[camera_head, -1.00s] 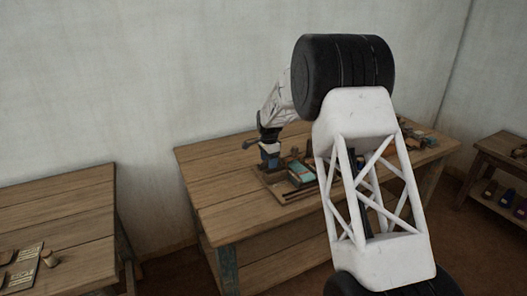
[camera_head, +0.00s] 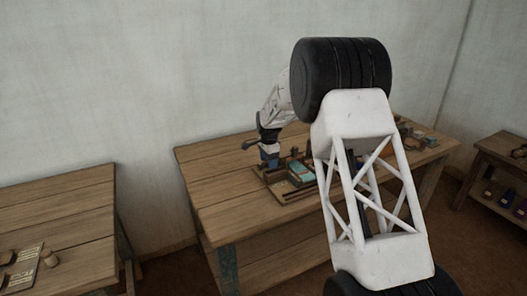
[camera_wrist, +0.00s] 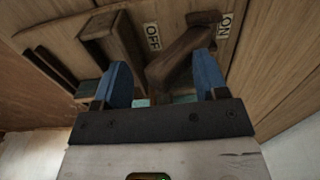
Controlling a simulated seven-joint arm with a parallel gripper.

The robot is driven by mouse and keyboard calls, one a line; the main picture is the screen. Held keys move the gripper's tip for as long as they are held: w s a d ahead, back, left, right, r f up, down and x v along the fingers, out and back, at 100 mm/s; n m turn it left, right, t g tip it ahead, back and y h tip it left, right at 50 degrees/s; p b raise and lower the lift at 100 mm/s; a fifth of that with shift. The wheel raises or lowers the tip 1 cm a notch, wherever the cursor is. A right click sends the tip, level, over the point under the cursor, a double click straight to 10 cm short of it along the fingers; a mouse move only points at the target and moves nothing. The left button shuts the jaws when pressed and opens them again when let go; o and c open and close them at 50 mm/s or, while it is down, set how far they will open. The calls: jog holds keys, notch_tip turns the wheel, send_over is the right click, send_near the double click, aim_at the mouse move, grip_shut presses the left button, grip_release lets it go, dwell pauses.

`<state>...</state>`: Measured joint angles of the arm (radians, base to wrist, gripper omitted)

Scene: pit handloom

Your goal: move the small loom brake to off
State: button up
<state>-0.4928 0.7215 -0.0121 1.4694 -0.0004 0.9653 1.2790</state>
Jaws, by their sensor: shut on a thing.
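The small loom brake is a brown wooden lever (camera_wrist: 182,56) on a wooden board in the wrist view. Its far end lies close to the ON label (camera_wrist: 226,25), and the OFF label (camera_wrist: 152,36) is to its left. My gripper (camera_wrist: 163,78) has its two blue fingers on either side of the lever and is shut on it. The right finger is against the lever; contact at the left finger is hard to make out. In the head view my gripper (camera_head: 269,162) is low over the left part of the loom table, and the lever is too small to tell.
A wooden block (camera_wrist: 108,40) stands left of the OFF label. The loom table (camera_head: 215,178) carries several small items right of my gripper. Another table (camera_head: 60,205) stands at left and a shelf (camera_head: 495,158) at right. My white arm link hides part of the loom table.

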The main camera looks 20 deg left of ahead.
jog(key=shift+r, duration=3.2)
